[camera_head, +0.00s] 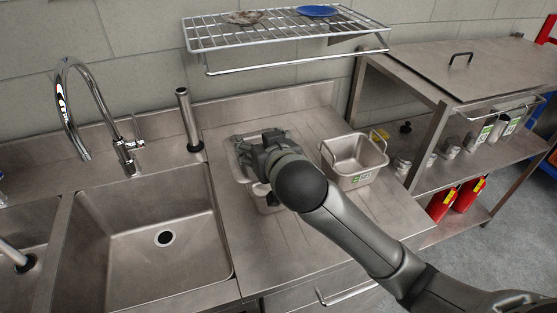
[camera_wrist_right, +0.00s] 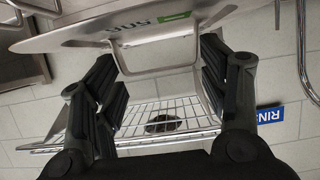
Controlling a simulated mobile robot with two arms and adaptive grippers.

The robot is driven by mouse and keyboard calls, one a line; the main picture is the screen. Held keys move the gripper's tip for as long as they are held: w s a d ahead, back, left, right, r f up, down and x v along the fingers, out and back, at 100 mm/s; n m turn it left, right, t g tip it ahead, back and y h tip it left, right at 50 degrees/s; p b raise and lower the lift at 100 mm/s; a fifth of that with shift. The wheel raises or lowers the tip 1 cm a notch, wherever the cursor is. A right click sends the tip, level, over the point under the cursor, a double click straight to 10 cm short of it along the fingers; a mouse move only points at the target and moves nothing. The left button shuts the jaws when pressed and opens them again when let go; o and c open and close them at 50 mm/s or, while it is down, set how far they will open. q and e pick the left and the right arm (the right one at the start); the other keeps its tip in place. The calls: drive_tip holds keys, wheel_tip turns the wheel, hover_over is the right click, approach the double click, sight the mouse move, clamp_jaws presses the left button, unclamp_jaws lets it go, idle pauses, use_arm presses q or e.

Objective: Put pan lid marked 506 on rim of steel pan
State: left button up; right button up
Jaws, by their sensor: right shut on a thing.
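My right gripper (camera_head: 262,158) is over the drainboard, between the sink and an open steel pan. In the right wrist view my right gripper (camera_wrist_right: 160,62) is shut on the loop handle of a steel pan lid (camera_wrist_right: 75,38). The lid has dark characters, upside down and hard to read, and a green mark. A steel pan (camera_head: 352,180) with raised handles and a green label stands upright, apart from the gripper on its right. A grey metal rim (camera_head: 237,164) shows beside and under the gripper; I cannot tell whether it is the lid or another pan. My left gripper is out of view.
A deep sink (camera_head: 128,275) with a tall tap (camera_head: 127,150) lies left. A dark-topped standpipe (camera_head: 189,122) stands behind. A wire rack (camera_head: 290,38) with a blue plate (camera_head: 317,11) hangs above. A shelved steel table (camera_head: 470,75) is at right. The front drainboard is clear.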

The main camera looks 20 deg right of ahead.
drive_tip(key=d+f, duration=0.1)
drive_tip(key=w+d+f, duration=0.1)
drive_tip(key=f, duration=0.1)
drive_tip(key=d+f, duration=0.1)
drive_tip(key=shift+w+d+f, duration=0.15)
drive_tip(key=shift+w, duration=0.2)
drive_tip(key=shift+w+d+f, duration=0.2)
drive_tip(key=shift+d+f, duration=0.15)
drive_tip(key=shift+f, duration=0.1)
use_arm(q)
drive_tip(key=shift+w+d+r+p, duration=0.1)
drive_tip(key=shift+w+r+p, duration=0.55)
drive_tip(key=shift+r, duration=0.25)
use_arm(e)
drive_tip(key=f, duration=0.3)
drive_tip(key=shift+w+d+f, duration=0.1)
drive_tip(key=shift+d+f, duration=0.15)
drive_tip(key=shift+f, duration=0.15)
drive_tip(key=o, duration=1.1)
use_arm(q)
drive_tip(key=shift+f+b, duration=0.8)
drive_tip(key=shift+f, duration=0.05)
use_arm(e)
drive_tip(key=v, duration=1.2)
drive_tip(key=shift+f, duration=0.1)
